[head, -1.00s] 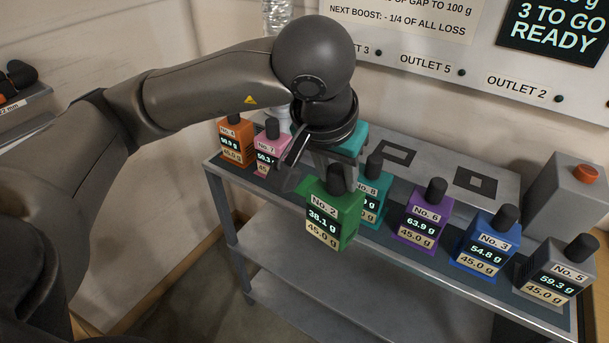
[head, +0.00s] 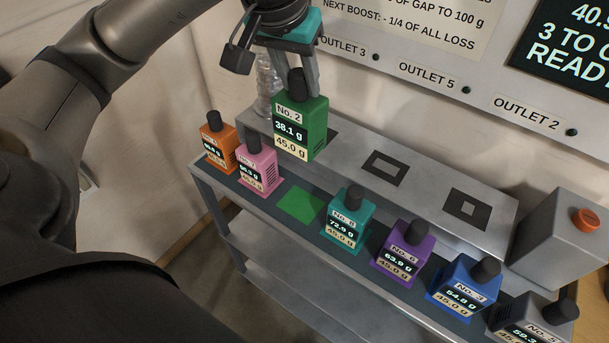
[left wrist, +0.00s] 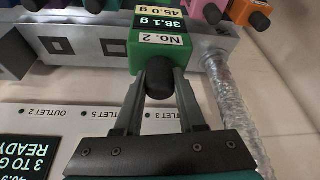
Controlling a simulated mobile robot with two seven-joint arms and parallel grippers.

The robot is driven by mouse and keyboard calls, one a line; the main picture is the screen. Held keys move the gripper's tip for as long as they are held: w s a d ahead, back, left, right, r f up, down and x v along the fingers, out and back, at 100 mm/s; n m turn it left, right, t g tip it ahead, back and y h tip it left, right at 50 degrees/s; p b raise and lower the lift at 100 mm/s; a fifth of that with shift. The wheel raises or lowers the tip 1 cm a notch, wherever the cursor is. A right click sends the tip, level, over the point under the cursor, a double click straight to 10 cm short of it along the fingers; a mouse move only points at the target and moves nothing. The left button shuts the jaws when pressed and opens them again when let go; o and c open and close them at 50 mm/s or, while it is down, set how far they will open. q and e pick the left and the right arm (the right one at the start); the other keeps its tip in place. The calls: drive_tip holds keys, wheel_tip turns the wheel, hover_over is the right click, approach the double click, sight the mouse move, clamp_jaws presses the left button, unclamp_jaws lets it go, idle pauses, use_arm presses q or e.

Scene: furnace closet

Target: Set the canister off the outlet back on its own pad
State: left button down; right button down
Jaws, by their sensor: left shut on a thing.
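The green canister No. 2 (head: 301,128) reads 38.1 g over 45.0 g. My left gripper (head: 297,78) is shut on its black knob and holds it upright by the outlet 3 end of the grey bench. Whether its base touches the bench, I cannot tell. In the left wrist view, the canister (left wrist: 160,45) hangs between the fingers of the left gripper (left wrist: 159,78). The bare green pad (head: 302,204) lies on the front shelf, between the pink and teal canisters. The outlet 3 square is mostly hidden behind the canister. My right gripper is not in view.
Orange (head: 219,147) and pink (head: 257,170) canisters stand left of the green pad. Teal (head: 348,218), purple (head: 404,255), blue (head: 463,287) and grey (head: 530,318) ones stand right. Two outlet squares (head: 385,165) (head: 467,209) are bare. A box with an orange button (head: 585,220) stands at right.

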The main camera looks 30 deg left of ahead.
sight(299, 146)
use_arm(q)
wheel_tip(299, 146, down, 14)
drive_tip(key=shift+s+r+b, duration=0.1)
drive_tip(key=shift+s+b, duration=0.05)
drive_tip(key=shift+b, duration=0.25)
wheel_tip(299, 146, down, 5)
drive_tip(key=shift+r, duration=0.15)
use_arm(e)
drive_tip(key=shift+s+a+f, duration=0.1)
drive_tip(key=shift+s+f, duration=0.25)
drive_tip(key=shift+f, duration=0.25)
use_arm(q)
drive_tip(key=shift+f+b, duration=0.2)
drive_tip(key=shift+b, duration=0.15)
drive_tip(key=c, duration=0.5)
unclamp_jaws()
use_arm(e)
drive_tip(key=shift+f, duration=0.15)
use_arm(q)
drive_tip(key=shift+r, duration=0.15)
drive_tip(key=p+v, duration=0.1)
drive_tip(key=v, duration=1.1)
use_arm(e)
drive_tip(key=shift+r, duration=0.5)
